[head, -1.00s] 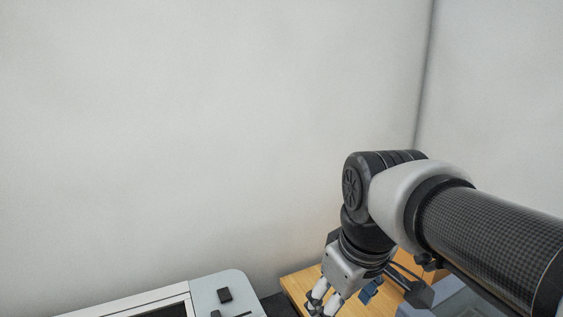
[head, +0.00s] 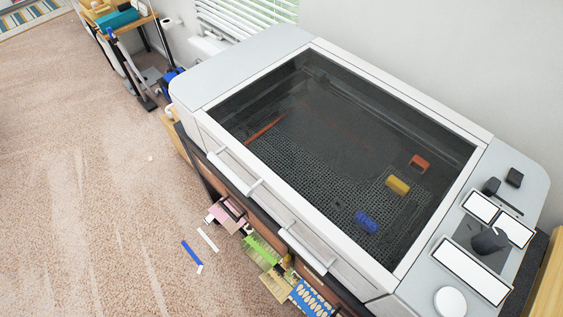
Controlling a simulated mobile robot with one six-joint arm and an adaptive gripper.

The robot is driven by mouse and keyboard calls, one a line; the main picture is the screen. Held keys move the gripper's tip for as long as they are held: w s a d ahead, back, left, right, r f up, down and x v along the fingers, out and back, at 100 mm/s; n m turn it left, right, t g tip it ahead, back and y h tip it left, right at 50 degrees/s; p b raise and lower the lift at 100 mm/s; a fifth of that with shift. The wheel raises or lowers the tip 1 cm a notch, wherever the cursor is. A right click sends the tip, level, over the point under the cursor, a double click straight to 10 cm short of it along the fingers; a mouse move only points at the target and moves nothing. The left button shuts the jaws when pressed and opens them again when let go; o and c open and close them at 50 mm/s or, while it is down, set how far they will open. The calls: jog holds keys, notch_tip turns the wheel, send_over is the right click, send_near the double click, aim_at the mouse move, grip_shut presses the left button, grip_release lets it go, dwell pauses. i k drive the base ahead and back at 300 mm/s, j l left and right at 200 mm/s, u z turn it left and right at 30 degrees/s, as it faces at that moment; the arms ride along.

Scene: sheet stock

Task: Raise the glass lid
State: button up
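The glass lid (head: 335,130) is a large dark see-through panel in a white frame on top of a grey and white machine (head: 230,62). The lid lies flat and shut. Two white handles, one on the left (head: 235,172) and one on the right (head: 306,250), stick out along its front edge. Through the glass I see a dark mesh bed with a yellow piece (head: 397,185), a blue piece (head: 366,222) and an orange-red piece (head: 419,163). My gripper is not in the head view now.
A control panel with a black knob (head: 489,240) and pale screens is at the machine's right end. Colored sheets (head: 262,252) stick out below the front. Blue and white strips (head: 192,256) lie on the carpet (head: 90,200), which is largely clear at left. A wooden stand (head: 118,22) is at upper left.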

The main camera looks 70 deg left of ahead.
aim_at(308, 121)
jog(key=u, duration=2.8)
jog(key=i+j+z, duration=0.1)
jog(key=j, duration=0.55)
jog(key=j+z, duration=0.15)
jog(key=j, duration=0.5)
